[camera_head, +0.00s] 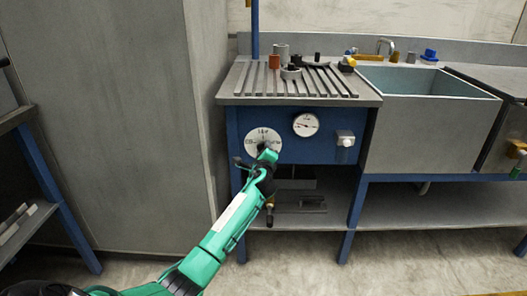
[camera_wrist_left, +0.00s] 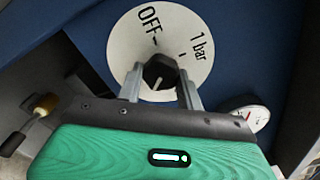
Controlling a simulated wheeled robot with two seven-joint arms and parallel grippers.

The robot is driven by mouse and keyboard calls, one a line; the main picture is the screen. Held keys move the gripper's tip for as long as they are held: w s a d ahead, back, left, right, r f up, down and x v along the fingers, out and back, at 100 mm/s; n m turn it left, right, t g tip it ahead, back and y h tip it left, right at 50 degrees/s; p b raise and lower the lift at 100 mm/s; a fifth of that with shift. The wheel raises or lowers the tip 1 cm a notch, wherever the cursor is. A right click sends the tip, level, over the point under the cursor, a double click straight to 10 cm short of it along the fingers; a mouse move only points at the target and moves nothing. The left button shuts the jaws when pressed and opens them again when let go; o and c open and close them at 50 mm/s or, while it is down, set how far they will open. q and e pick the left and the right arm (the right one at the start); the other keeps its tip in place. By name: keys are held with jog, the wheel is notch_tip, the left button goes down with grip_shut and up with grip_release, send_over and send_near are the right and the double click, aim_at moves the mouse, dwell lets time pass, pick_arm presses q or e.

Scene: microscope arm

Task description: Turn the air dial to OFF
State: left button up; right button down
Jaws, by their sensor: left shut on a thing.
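The air dial is a white round plate (camera_head: 254,137) on the blue front panel under the slatted bench top. In the left wrist view the plate (camera_wrist_left: 118,45) reads OFF at its upper left and 1 bar at its upper right. My left gripper (camera_head: 267,153) reaches up to the dial. In the left wrist view its two fingers (camera_wrist_left: 160,88) are shut on the black knob (camera_wrist_left: 158,70) from both sides. A short pale line shows on the knob's face, but I cannot tell which mark the knob points to. My right gripper is not in view.
A pressure gauge (camera_head: 306,124) and a grey fitting with a white knob (camera_head: 346,139) sit right of the dial. A handled part (camera_head: 270,213) hangs below the panel. Small parts stand on the slatted top (camera_head: 255,84). A sink (camera_head: 430,125) is at the right.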

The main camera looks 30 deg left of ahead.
pick_arm(q)
jog(key=shift+n, duration=1.9)
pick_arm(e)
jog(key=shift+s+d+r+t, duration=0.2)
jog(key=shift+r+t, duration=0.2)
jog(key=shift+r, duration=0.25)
pick_arm(q)
jog(key=o, duration=1)
jog(key=shift+s, duration=0.1)
jog(key=p+v, duration=0.2)
jog(key=v, duration=1.1)
jog(key=shift+s+d+p, duration=0.2)
jog(key=shift+d+p, duration=0.05)
jog(key=shift+p, duration=0.1)
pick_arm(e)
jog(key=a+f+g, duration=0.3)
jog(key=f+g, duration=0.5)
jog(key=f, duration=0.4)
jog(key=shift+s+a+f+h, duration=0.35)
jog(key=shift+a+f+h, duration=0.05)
